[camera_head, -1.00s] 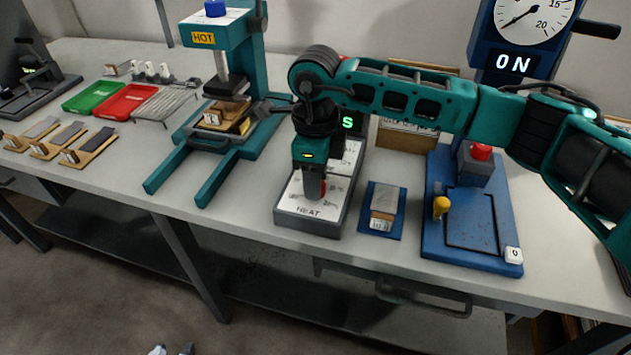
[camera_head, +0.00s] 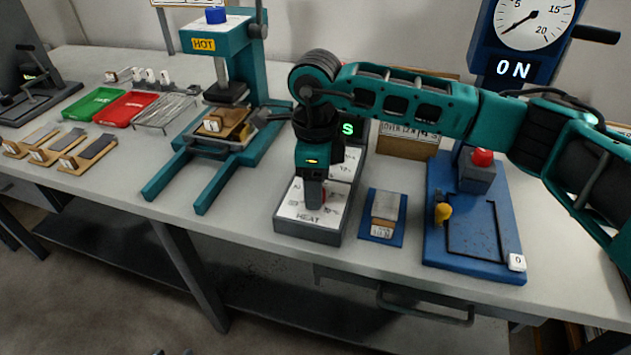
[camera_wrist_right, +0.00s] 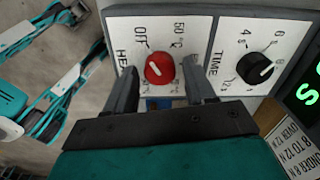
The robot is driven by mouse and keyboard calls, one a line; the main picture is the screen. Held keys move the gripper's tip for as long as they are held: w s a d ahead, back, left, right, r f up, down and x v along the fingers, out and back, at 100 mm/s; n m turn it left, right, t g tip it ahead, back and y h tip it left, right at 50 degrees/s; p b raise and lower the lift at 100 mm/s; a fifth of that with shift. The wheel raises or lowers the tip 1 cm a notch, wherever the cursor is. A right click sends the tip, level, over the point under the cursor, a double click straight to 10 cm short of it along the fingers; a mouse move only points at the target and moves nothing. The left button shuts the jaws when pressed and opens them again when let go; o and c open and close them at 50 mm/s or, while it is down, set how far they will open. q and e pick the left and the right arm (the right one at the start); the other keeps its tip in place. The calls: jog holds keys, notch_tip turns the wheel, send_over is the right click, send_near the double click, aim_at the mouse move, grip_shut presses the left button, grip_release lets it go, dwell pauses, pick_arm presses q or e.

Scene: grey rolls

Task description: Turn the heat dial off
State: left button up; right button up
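The control box (camera_head: 281,226) stands at the table's front edge with a white panel marked HEAT and TIME. In the right wrist view, the red heat dial (camera_wrist_right: 159,68) lies between the fingertips of my right gripper, with clear gaps on both sides. The OFF mark (camera_wrist_right: 141,38) is at the dial's upper left. The dial has a pale pointer mark, but its exact setting is hard to read. In the head view my right gripper (camera_head: 315,198) points down over the HEAT end and partly hides the dial. My left gripper is not in view.
The black time dial (camera_wrist_right: 255,67) is beside the heat dial. A teal press (camera_head: 222,130) marked HOT stands left of the box.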

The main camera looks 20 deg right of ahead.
jog(key=shift+o, duration=0.5)
notch_tip(320, 180, up, 13)
jog(key=shift+p, duration=0.35)
jog(key=shift+f, duration=0.1)
